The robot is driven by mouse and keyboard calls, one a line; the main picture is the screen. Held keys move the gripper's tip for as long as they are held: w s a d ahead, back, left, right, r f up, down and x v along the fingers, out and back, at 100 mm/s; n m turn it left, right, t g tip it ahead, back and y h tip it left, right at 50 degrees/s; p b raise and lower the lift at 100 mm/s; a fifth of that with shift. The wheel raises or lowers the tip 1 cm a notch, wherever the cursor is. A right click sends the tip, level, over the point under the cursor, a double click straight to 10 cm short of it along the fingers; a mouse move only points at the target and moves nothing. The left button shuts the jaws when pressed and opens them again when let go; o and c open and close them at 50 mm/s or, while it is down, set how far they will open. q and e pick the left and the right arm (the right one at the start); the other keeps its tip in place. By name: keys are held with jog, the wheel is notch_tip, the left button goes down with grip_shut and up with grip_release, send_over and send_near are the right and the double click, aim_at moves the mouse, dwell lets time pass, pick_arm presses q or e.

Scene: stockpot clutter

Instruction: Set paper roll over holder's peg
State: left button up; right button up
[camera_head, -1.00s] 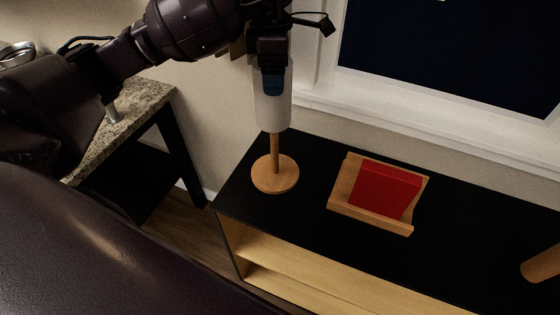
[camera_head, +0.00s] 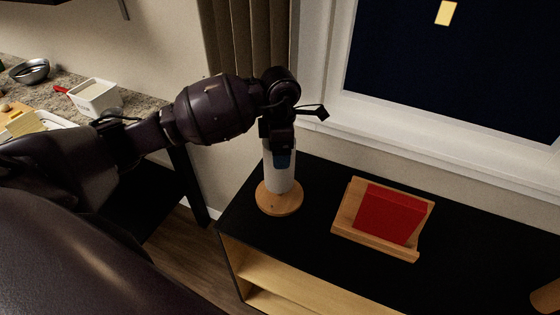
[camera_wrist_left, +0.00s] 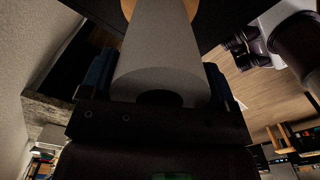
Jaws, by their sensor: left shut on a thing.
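The white paper roll (camera_head: 280,178) stands upright over the round wooden base of the holder (camera_head: 279,204). The peg is hidden, and the roll appears to be around it. The roll's lower end is at or just above the base; I cannot tell if they touch. My left gripper (camera_head: 281,158) is shut on the upper part of the roll. In the left wrist view, the gripper's fingers (camera_wrist_left: 158,78) are on both sides of the roll (camera_wrist_left: 162,45), whose dark core hole faces the camera. A bit of the wooden base (camera_wrist_left: 189,7) shows beyond it.
The holder stands near the left end of a black-topped shelf unit (camera_head: 320,225). A wooden stand (camera_head: 350,238) with a red book (camera_head: 390,213) is to its right. A window sill (camera_head: 420,150) runs behind. A granite counter (camera_head: 150,105) is at the left.

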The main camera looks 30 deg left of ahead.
pick_arm(q)
jog(key=shift+f, duration=0.4)
notch_tip(320, 180, down, 4)
jog(key=shift+f, duration=0.2)
jog(key=o, duration=1.1)
jog(key=shift+c, duration=0.2)
notch_tip(320, 180, up, 11)
jog(key=shift+f, duration=0.1)
jog(key=shift+r, duration=0.85)
pick_arm(e)
jog(key=shift+s+f, duration=0.3)
jog(key=shift+f, duration=0.15)
jog(key=shift+w, duration=0.1)
jog(key=shift+w+r, duration=0.35)
jog(key=shift+w, duration=0.05)
